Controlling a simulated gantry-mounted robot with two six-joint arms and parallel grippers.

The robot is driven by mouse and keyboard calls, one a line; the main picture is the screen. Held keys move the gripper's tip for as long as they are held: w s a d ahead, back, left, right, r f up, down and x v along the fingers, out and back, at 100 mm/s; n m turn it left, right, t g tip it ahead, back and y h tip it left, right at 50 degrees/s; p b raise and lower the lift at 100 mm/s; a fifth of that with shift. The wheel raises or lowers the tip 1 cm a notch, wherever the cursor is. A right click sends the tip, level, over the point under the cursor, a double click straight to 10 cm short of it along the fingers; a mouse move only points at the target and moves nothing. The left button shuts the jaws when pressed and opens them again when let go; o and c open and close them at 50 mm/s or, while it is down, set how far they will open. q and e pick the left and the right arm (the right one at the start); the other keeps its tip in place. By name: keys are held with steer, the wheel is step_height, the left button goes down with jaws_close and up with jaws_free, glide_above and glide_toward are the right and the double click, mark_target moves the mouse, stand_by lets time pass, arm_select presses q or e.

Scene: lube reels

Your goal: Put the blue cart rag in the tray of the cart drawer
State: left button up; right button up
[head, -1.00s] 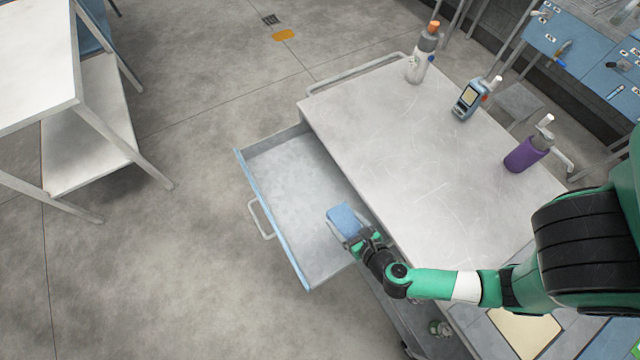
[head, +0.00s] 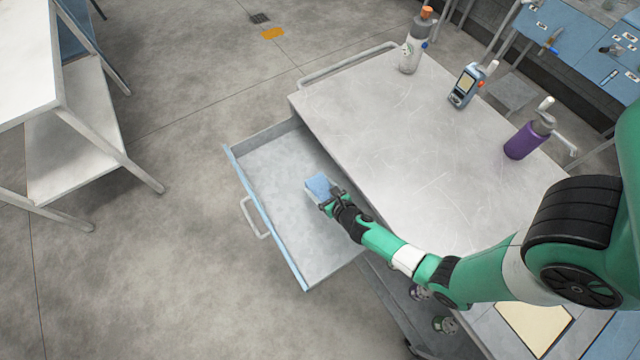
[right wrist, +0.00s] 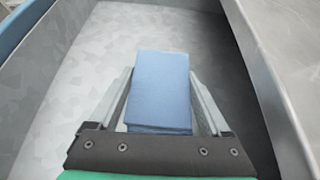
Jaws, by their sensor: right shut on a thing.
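The blue cart rag (head: 319,184) is a folded block, held between the fingers of my right gripper (head: 322,194). In the right wrist view the rag (right wrist: 160,88) sits between the two metal fingers of the gripper (right wrist: 160,105), over the grey tray floor. The open cart drawer (head: 265,218) has a blue front edge and an empty grey tray (right wrist: 95,65). The rag is over the tray's inner part, near the cart body. I cannot tell whether it touches the floor. My left gripper is not in view.
The cart top (head: 400,150) overhangs the drawer's right side. A white shelf table (head: 75,125) stands at left. The tray's far part is clear.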

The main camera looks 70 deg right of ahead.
mark_target(320, 192)
steer(key=f+b, duration=0.3)
steer(key=shift+w+d+f, duration=0.3)
steer(key=shift+f, duration=0.1)
steer(key=shift+f+b, duration=0.3)
steer(key=shift+b, duration=0.15)
steer(key=shift+s+r, duration=0.1)
steer(key=shift+r, duration=0.1)
steer(key=shift+f, duration=0.15)
steer(key=o, duration=1.2)
steer(key=shift+c, duration=0.2)
